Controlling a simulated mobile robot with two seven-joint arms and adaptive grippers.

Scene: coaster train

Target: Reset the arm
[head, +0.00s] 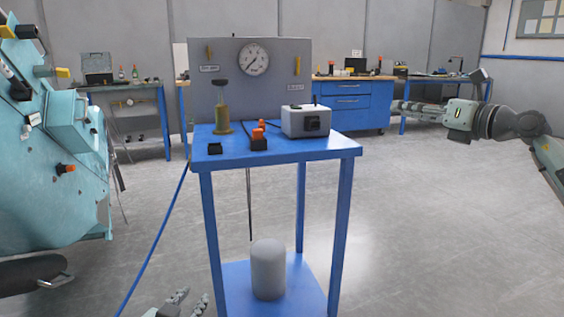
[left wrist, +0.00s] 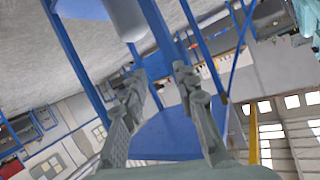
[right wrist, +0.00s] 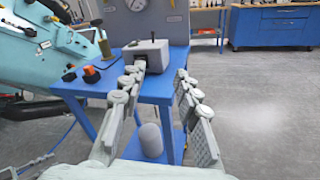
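My left gripper (head: 190,298) shows only by its fingertips at the bottom edge of the head view, in front of the blue stand (head: 285,150). In the left wrist view its two fingers (left wrist: 156,80) are apart with nothing between them. My right gripper (head: 402,106) is stretched out at the right of the head view, over the open floor and clear of the stand. In the right wrist view its fingers (right wrist: 158,75) are spread and empty, with the stand beyond them.
The stand carries a gauge panel (head: 285,72), a grey box (head: 306,121), a brass-coloured piece (head: 222,120) and orange-topped parts (head: 258,135). A grey cylinder (head: 268,270) is on its lower shelf. A teal machine (head: 50,170) is at left. Floor at right is clear.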

